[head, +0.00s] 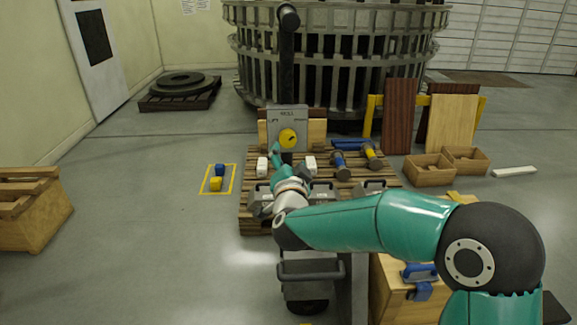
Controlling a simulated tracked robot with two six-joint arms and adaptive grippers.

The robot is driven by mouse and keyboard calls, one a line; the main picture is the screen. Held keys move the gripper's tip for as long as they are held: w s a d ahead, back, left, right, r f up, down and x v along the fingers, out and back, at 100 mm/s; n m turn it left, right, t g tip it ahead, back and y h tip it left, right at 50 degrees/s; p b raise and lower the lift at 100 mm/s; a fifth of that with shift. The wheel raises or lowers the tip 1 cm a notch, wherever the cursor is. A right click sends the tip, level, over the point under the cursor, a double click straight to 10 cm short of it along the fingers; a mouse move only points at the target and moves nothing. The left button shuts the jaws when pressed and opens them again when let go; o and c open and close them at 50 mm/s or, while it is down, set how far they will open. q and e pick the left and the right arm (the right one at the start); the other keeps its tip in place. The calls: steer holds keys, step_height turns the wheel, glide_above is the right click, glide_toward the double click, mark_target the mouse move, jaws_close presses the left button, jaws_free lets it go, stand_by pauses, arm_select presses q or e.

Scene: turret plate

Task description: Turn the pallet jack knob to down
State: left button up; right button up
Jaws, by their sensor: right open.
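The yellow round knob (288,139) sits on the front of an upright grey plate (287,115) with small lettering that I cannot read. Its pointer direction is too small to tell. A dark column (287,65) rises behind the plate. My right gripper (285,157) is open, close below the knob, with its arm coming in from the right. I cannot tell whether it touches the knob. The wrist hides part of the pallet below. My left gripper is not in view.
A wooden pallet (257,217) around the plate bears white blocks, grey cases and blue-and-yellow tools (341,165). Open wooden boxes (429,170) and leaning boards stand at the right. The left floor is mostly free.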

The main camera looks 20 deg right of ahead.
steer(key=shift+v, duration=1.35)
